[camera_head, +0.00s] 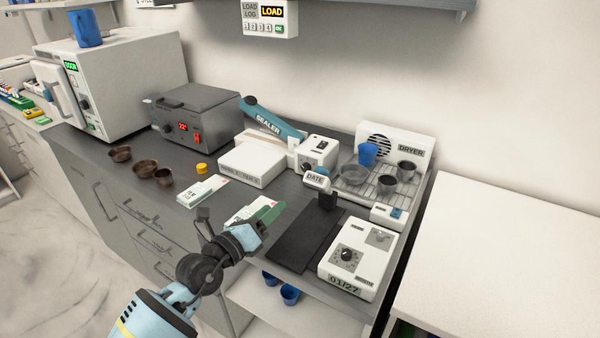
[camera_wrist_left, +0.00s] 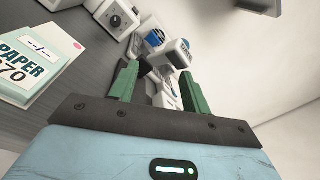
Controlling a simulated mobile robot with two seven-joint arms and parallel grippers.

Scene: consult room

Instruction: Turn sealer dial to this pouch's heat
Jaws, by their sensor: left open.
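The sealer (camera_head: 272,120) has a teal arm and a white control box (camera_head: 318,150) at its right end. A dark dial shows low on the box's front, partly hidden by the date stamp; a white box with a round dial (camera_wrist_left: 115,21) shows at the top of the left wrist view. A white pouch pack lies on the counter (camera_head: 200,191), and a second (camera_head: 243,212) lies partly behind my left gripper (camera_head: 272,212). My left gripper's green fingers (camera_wrist_left: 155,84) are open and empty, short of the sealer. My right gripper is out of view.
The date stamp (camera_head: 317,182) stands before the sealer box, beside a dark mat (camera_head: 298,245). A separate white unit (camera_head: 352,262) with a dial reads "01/27". The dryer rack (camera_head: 372,190) holds cups. A white box (camera_head: 252,164) and a yellow cap (camera_head: 201,169) lie left.

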